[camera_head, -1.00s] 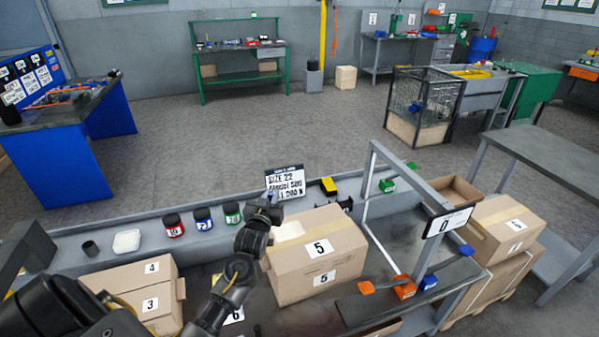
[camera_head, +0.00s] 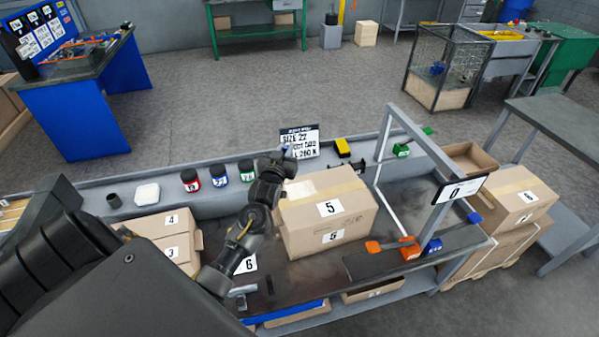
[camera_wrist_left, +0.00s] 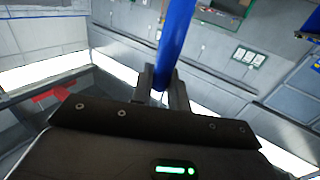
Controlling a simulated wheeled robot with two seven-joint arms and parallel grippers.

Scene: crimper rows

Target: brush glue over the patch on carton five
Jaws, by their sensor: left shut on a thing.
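Carton five (camera_head: 352,217) stands on the dark bench, a brown box with "5" labels on its top and front. A paler patch (camera_head: 299,189) shows on the left part of its top, beside my arm. My left gripper (camera_head: 285,160) is at the carton's back left corner, apparently above its top; the height is hard to judge. In the left wrist view the gripper (camera_wrist_left: 161,92) is shut on a blue handle (camera_wrist_left: 176,40). The handle's far end is out of that view, so I cannot see bristles or glue. My right gripper is not in view.
Jars in red (camera_head: 190,180), blue (camera_head: 219,175) and green (camera_head: 246,170) stand on the back ledge with a white dish (camera_head: 147,194) and dark cup (camera_head: 113,201). A sign (camera_head: 300,142) stands behind the carton. A grey frame (camera_head: 425,145) rises to its right.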

